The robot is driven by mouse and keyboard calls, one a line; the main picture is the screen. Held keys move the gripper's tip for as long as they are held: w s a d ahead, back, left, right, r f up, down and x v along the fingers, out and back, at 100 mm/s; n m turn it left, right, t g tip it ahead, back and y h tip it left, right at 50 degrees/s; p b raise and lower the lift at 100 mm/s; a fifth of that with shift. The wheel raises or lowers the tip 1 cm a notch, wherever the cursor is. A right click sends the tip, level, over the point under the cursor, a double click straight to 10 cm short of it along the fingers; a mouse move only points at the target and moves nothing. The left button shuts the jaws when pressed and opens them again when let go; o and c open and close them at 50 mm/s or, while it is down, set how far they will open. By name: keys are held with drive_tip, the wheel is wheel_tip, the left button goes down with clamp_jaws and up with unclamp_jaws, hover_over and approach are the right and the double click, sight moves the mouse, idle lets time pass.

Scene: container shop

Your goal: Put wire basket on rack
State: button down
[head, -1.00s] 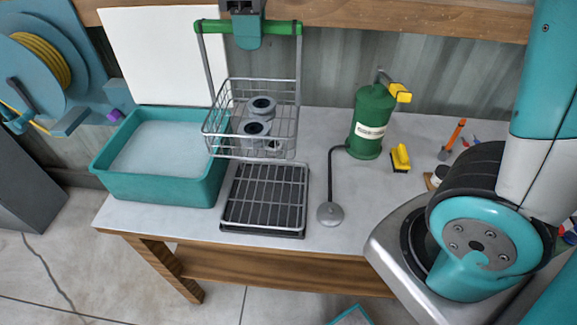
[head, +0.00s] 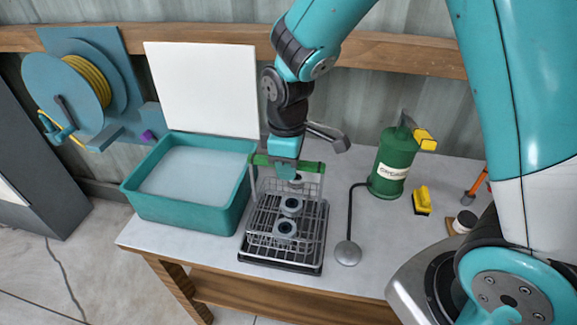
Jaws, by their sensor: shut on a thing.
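The wire basket (head: 312,190) holds grey round parts (head: 290,206) and hangs upright from its green handle bar (head: 312,167). My gripper (head: 285,170) is shut on the middle of that bar, above the basket. The rack (head: 255,257), a dark tray with a metal grid, lies on the table directly below the basket, which overlaps it in the view. The basket is low over the grid; I cannot tell whether its bottom touches it. The basket hides part of the rack.
A teal tub (head: 170,209) of pale liquid stands close on the left, with a white panel (head: 203,88) behind. A drain-like round head on a hose (head: 348,252) and a green sprayer (head: 392,165) are on the right. A yellow brush (head: 422,200) lies beyond.

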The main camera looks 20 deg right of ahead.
drive_tip(key=shift+f, duration=0.65)
drive_tip(key=c, duration=1)
unclamp_jaws()
wheel_tip(320, 180, up, 12)
drive_tip(key=shift+f+b, duration=0.25)
drive_tip(key=shift+b, duration=0.4)
drive_tip(key=shift+s+r, duration=0.2)
drive_tip(key=shift+r, duration=0.1)
drive_tip(key=s+a+r+m+y, duration=0.1)
drive_tip(key=s, duration=0.5)
drive_tip(key=s+a+r+m+y, duration=0.1)
drive_tip(key=s+a, duration=0.1)
drive_tip(key=s, duration=0.4)
drive_tip(key=s+a+r+m+y, duration=0.1)
drive_tip(key=s+y, duration=0.1)
drive_tip(key=s, duration=0.4)
drive_tip(key=shift+a+m, duration=0.35)
drive_tip(key=shift+m, duration=0.05)
